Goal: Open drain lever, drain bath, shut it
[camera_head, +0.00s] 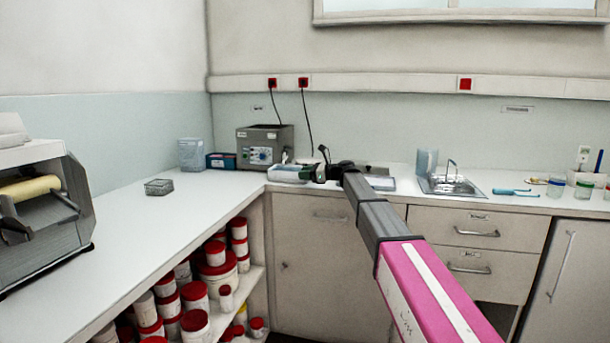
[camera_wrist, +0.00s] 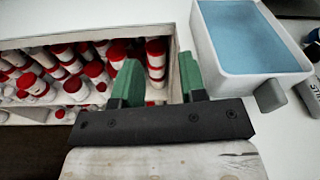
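A white open bath (camera_wrist: 249,82) holding blue liquid shows at the upper right of the wrist view. A grey tab (camera_wrist: 271,95), which may be the drain lever, sticks out from its near end. In the head view a white-walled tray (camera_head: 287,180), which looks like the same bath, stands at the counter's front edge, beside my gripper (camera_head: 318,172). My gripper, with green fingers, also shows in the wrist view (camera_wrist: 160,78). Its fingers are apart and nothing is between them. The tab lies to the right of the fingers, apart from them. Its position is hard to tell.
A grey box with a dial (camera_head: 265,147) stands behind the bath. Shelves of red-lidded jars (camera_head: 216,255) lie below the left counter. A sink (camera_head: 450,185) is on the right. The left counter holds a wire basket (camera_head: 159,187) and a roller machine (camera_head: 40,210).

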